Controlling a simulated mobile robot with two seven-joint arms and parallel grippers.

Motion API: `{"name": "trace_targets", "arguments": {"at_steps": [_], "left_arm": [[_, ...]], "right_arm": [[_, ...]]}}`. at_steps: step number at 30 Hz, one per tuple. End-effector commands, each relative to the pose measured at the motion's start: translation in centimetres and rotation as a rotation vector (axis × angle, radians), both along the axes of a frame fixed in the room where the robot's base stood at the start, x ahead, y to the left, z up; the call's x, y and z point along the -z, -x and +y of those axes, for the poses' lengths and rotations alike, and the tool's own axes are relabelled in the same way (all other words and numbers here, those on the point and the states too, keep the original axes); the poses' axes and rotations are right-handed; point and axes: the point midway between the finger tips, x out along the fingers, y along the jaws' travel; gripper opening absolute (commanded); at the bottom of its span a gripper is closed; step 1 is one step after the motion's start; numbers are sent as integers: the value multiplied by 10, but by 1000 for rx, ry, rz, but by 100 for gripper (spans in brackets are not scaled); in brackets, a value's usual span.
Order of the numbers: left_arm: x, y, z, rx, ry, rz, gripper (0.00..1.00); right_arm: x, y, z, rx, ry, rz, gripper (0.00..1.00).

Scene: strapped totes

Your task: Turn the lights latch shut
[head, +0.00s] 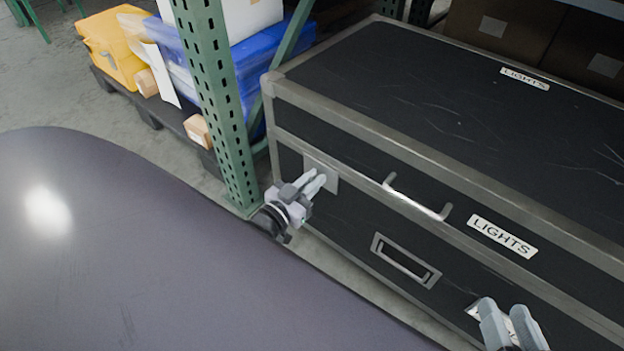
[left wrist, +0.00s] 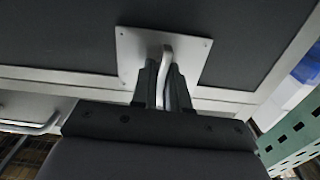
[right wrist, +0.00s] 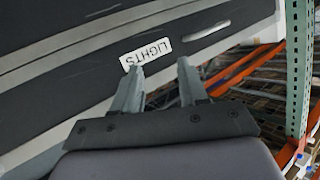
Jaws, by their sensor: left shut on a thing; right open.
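The lights case is a black case (head: 420,90) with grey metal edges and white LIGHTS labels (head: 502,236). Its latch is a metal lever (left wrist: 167,65) on a square plate (head: 331,180) at the left of the front face. My left gripper (head: 318,179) is shut on the lever, which runs between its fingers in the left wrist view (left wrist: 165,75). In that view the lever's top bends over the plate. The fingers partly hide the lever. My right gripper (head: 509,308) is open and empty before the case's lower front. A LIGHTS label (right wrist: 146,53) lies beyond its fingertips.
A silver bar handle (head: 416,199) sticks out of the case front, right of the latch. A recessed metal frame (head: 405,261) is below it. A green perforated rack post (head: 218,100) stands close left of the left gripper. Yellow (head: 112,50) and blue totes stand behind it.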

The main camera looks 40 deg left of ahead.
Motion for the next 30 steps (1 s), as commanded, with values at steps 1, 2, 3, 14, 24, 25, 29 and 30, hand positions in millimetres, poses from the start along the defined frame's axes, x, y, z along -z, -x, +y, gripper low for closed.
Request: {"name": "trace_targets", "arguments": {"at_steps": [1,2,3,14,24,25,29,30], "left_arm": [[-1,0,0,-1,-22,-1,0],[-2,0,0,-1,-37,-2,0],[-2,0,-1,-1,-59,-5,0],[-2,1,-3,0,-364,-26,0],[1,1,-5,0,-685,-52,0],[1,1,-5,0,-715,-53,0],[2,1,-5,0,-838,-64,0],[3,1,-5,0,-875,-67,0]], "right_arm": [[-1,0,1,-3,-5,11,43],[-1,1,1,-5,-6,18,43],[1,1,2,-8,-10,30,43],[-4,-6,19,-32,-102,128,43],[-4,-3,10,-10,-48,135,43],[-4,-3,10,-9,-44,134,43],[-4,-3,8,-2,-31,132,43],[-5,-3,7,-1,-28,131,43]]}}
